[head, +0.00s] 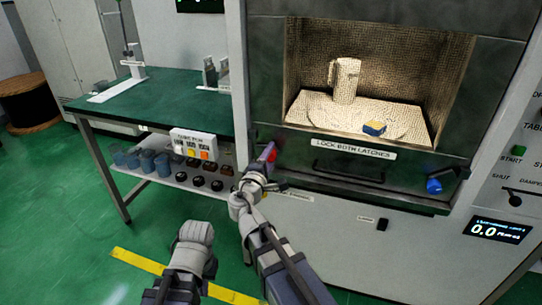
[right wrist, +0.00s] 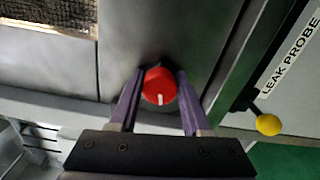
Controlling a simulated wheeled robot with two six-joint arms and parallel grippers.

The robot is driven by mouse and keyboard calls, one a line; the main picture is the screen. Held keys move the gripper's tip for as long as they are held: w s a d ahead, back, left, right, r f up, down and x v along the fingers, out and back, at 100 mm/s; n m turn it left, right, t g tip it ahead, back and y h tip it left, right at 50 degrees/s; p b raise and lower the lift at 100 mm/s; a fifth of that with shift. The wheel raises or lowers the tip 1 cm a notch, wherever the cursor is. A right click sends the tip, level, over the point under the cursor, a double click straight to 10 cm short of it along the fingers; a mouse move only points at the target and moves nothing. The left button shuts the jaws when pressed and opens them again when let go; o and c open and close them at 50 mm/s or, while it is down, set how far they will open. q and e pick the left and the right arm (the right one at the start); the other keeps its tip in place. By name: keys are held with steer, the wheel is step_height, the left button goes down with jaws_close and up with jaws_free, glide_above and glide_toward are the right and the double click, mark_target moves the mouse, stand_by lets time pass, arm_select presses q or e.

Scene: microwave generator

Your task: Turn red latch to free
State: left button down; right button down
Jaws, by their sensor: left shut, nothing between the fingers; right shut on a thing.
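The red latch (right wrist: 159,86) is a round red knob with a white mark, on the dark frame of the microwave chamber. In the right wrist view the mark points down toward my gripper's palm. My right gripper (right wrist: 158,95) has its purple fingers shut on the knob, one on each side. In the head view the red latch (head: 269,152) shows at the lower left of the chamber, partly hidden by my right gripper (head: 262,165). My left gripper (head: 196,234) is shut and empty, low over the floor in front of the machine.
A blue latch (head: 434,186) sits at the chamber's lower right. A handle (head: 349,172) lies below the "LOCK BOTH LATCHES" label. A mug (head: 345,80) and a blue-yellow block (head: 374,128) stand inside. A green table (head: 165,103) stands left. A yellow leak-probe knob (right wrist: 268,125) is near my right gripper.

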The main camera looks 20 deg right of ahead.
steer(key=shift+w+a+n, duration=0.1)
steer(key=shift+a+n, duration=0.1)
steer(key=shift+n, duration=3.5)
steer(key=c, duration=0.6)
jaws_free()
steer(key=shift+f, duration=0.1)
steer(key=shift+o, duration=1.2)
steer(key=shift+d, duration=0.1)
